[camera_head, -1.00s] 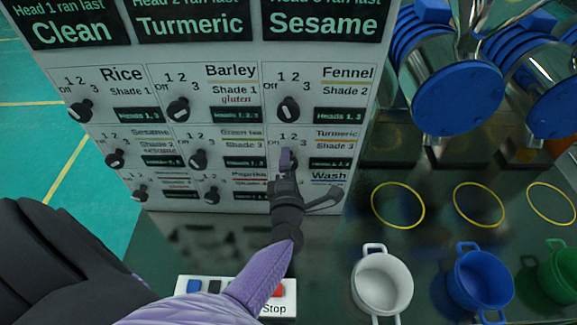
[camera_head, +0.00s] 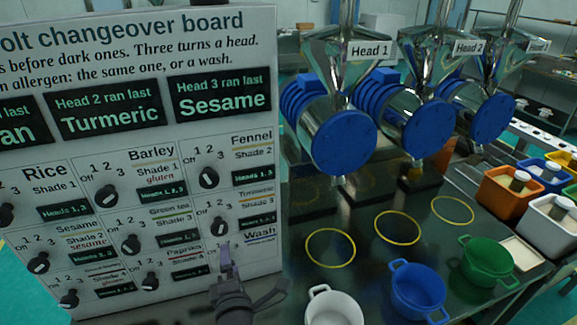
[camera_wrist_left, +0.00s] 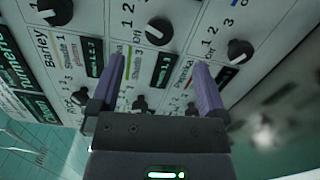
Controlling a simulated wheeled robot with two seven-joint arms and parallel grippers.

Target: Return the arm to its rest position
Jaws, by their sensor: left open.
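My left gripper (camera_head: 228,268) is in front of the lower right part of the changeover board (camera_head: 205,125), near the Wash label. In the left wrist view the two purple fingers (camera_wrist_left: 160,80) stand apart with nothing between them, and board knobs show beyond them. I cannot tell from the pictures whether a finger touches the board. The Turmeric knob (camera_head: 218,226) is just above the gripper in the head view. My right gripper is in neither view.
A white pot (camera_head: 335,306), a blue pot (camera_head: 418,290) and a green pot (camera_head: 487,262) stand on the dark table, right of the gripper. Yellow rings (camera_head: 331,248) mark the table behind them. Blue-capped sieve heads (camera_head: 343,143) stand at the back. An orange bin (camera_head: 508,192) is at right.

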